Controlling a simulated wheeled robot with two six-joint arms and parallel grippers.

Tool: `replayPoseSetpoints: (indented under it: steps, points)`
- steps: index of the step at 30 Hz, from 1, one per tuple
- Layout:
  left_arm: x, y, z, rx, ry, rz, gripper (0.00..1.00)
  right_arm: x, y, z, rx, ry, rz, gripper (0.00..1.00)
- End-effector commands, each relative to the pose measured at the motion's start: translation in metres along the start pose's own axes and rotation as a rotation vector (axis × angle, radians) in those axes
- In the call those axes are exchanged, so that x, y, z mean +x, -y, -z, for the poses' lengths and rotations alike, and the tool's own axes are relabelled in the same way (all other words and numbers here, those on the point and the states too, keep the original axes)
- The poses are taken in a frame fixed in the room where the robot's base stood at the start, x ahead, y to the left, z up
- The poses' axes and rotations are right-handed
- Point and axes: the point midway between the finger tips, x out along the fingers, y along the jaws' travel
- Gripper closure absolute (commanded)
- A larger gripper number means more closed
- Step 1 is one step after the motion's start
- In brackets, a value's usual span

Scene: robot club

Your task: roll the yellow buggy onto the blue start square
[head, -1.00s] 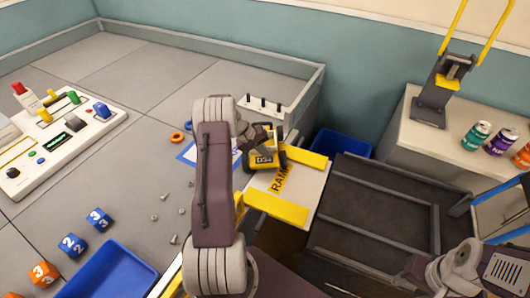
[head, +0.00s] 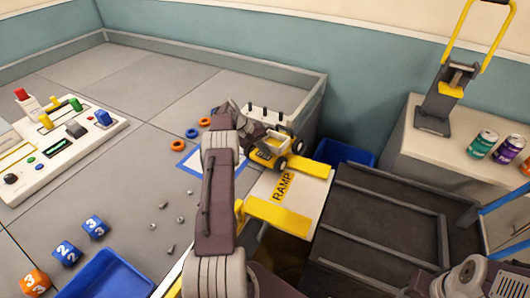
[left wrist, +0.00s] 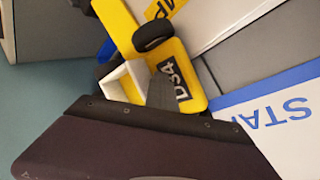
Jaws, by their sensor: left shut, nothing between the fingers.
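The yellow buggy (head: 265,152), marked "D34", stands at the top edge of the ramp (head: 300,185), by its far yellow side rail. It sits askew, its marked end toward the floor panel. In the left wrist view, the buggy (left wrist: 188,70) shows its marked face and a black wheel. The start square, a white patch with a blue border (head: 186,167), lies left of the buggy, partly hidden by my left arm; its lettering shows in the left wrist view (left wrist: 285,140). My left gripper (head: 262,133) is shut and empty, close against the buggy; contact is unclear. My right gripper is out of view.
Orange and blue rings (head: 192,133), loose screws (head: 165,205) and numbered cubes (head: 66,252) lie on the panel. A blue bin (head: 345,154) and dark cart (head: 375,215) are right of the ramp.

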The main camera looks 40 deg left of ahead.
Motion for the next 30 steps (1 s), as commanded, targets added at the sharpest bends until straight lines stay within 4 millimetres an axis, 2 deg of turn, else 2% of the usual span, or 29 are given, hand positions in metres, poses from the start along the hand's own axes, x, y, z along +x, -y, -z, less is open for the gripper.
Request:
replayPoseSetpoints:
  steps: [1, 13, 30]
  points:
    - [0.004, 0.004, 0.004, -0.001, -0.011, 0.005, 1.00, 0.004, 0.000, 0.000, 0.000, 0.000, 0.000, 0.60]
    - [0.002, 0.004, 0.004, -0.003, -0.007, 0.004, 1.00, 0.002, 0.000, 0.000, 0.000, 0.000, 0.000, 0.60]
    - [-0.018, 0.038, 0.001, -0.007, -0.006, 0.009, 1.00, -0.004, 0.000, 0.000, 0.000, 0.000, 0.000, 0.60]
